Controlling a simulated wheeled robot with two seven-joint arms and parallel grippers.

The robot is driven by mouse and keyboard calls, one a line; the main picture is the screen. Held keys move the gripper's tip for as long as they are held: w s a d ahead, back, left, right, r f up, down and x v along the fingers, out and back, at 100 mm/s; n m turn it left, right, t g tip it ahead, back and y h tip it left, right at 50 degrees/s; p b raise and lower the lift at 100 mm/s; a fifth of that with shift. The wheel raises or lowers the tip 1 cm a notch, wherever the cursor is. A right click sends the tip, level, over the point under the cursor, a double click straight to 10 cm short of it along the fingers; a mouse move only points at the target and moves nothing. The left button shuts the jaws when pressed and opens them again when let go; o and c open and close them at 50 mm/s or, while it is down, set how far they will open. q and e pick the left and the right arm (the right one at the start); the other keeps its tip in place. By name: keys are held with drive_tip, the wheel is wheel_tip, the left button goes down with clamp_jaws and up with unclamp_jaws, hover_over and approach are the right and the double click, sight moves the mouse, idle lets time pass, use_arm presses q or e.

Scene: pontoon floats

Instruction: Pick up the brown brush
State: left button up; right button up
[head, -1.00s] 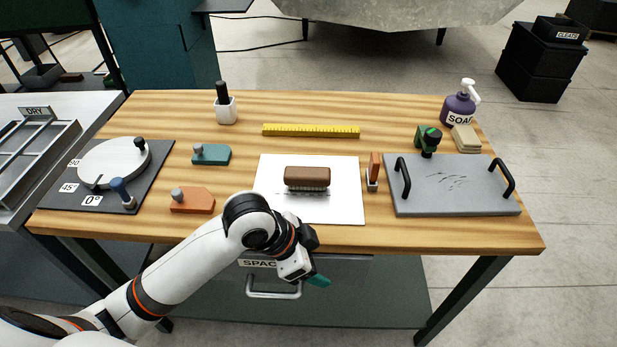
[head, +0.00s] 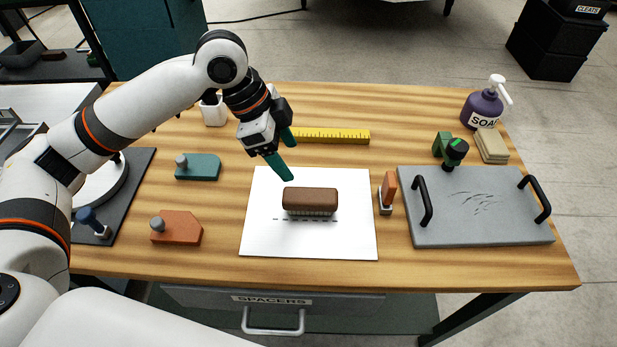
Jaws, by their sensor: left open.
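The brown brush (head: 310,199) lies on the white sheet (head: 355,235) in the middle of the wooden table, its bristles facing down near a dashed line. My left gripper (head: 286,157) is above the table, up and to the left of the brush in the picture. Its two green fingers are apart with nothing between them, and they do not touch the brush. My right gripper does not show.
A yellow ruler (head: 328,136) lies behind the sheet. An orange-and-grey upright tool (head: 388,192) stands just right of it, beside a grey board with black handles (head: 470,222). Teal (head: 203,168) and orange (head: 180,229) blocks lie to the left. The table's front strip is clear.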

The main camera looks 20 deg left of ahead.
use_arm(q)
drive_tip(key=shift+s+d+f, duration=0.1)
drive_tip(key=shift+d+f, duration=0.15)
drive_tip(key=shift+f, duration=0.1)
hover_over(309, 195)
drive_tip(key=a, duration=0.2)
wheel_tip(309, 195, down, 4)
drive_tip(key=shift+f, duration=0.5)
drive_tip(key=shift+d+f, duration=0.15)
drive_tip(key=shift+f, duration=0.15)
drive_tip(key=x, duration=0.3)
drive_tip(key=shift+s+d+f, duration=0.2)
drive_tip(key=shift+w+d+f, duration=0.1)
drive_tip(key=shift+d+f, duration=0.1)
drive_tip(key=shift+f, duration=0.3)
drive_tip(key=shift+p, duration=0.3)
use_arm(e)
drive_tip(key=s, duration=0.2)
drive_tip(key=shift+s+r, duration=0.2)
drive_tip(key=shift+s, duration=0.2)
use_arm(q)
drive_tip(key=shift+f+p, duration=0.1)
drive_tip(key=shift+p, duration=0.2)
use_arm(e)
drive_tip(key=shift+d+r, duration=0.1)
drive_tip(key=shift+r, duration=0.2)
